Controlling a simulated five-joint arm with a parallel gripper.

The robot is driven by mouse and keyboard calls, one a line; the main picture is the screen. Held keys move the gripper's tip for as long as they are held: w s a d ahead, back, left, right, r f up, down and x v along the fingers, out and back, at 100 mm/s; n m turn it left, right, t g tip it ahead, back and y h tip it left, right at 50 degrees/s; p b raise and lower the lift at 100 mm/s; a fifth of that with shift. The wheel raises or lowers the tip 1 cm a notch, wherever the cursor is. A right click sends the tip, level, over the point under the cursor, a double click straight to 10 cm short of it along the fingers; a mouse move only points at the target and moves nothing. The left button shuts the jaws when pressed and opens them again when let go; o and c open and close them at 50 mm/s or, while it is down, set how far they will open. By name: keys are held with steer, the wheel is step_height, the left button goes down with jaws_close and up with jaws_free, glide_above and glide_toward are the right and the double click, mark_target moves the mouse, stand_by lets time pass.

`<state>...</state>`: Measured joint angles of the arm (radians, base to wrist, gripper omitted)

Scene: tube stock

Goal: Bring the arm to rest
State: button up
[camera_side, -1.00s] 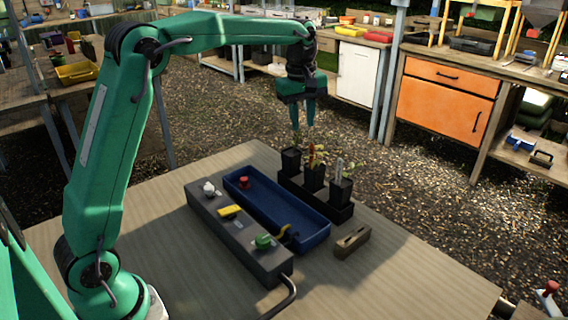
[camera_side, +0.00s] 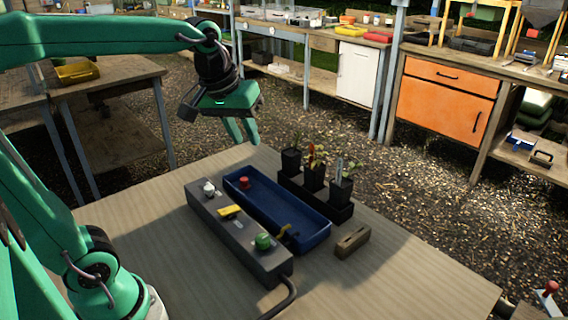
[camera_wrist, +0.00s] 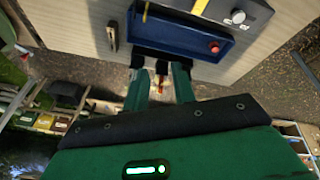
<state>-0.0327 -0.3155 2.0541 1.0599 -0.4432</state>
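My gripper (camera_side: 241,131) hangs in the air above the far left edge of the table, left of the potted plants. Its two green fingers stand apart with nothing visible between them, so it is open and empty. The fingers also show in the wrist view (camera_wrist: 160,84). My arm is bent, with its upper link running in from the left edge of the side view.
On the wooden table (camera_side: 170,225) stand a dark control box (camera_side: 240,238), a blue tray (camera_side: 265,200) holding a red knob-like item (camera_side: 244,182), a black rack (camera_side: 318,199) with potted plants (camera_side: 314,170), and a brown block (camera_side: 352,241). The table's front is clear.

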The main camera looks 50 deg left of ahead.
steer(key=s+d+f+m+t, duration=0.1)
steer(key=s+f+m, duration=0.4)
steer(key=s, duration=0.5)
steer(key=shift+s+f+t, duration=0.3)
steer(key=o, duration=0.7)
steer(key=shift+r, duration=0.1)
steer(key=o, duration=0.7)
steer(key=shift+w+a+r+n, duration=0.2)
steer(key=shift+w+a+n, duration=0.1)
steer(key=shift+w+a, duration=0.05)
steer(key=shift+o, duration=1.1)
steer(key=w+a+r+n+g, duration=0.2)
steer(key=w+a+n+g, duration=0.1)
steer(key=w+a+n, duration=0.3)
steer(key=a+n, duration=0.2)
steer(key=n, duration=0.1)
steer(key=shift+a+r+y, duration=0.3)
steer(key=shift+r, duration=0.05)
steer(key=w+a+n+g, duration=0.2)
steer(key=a+n, duration=0.6)
steer(key=a, duration=0.1)
steer(key=shift+w+a+f+g+h, duration=0.3)
steer(key=shift+w+h, duration=0.1)
steer(key=shift+f, duration=0.1)
step_height(320, 180, down, 10)
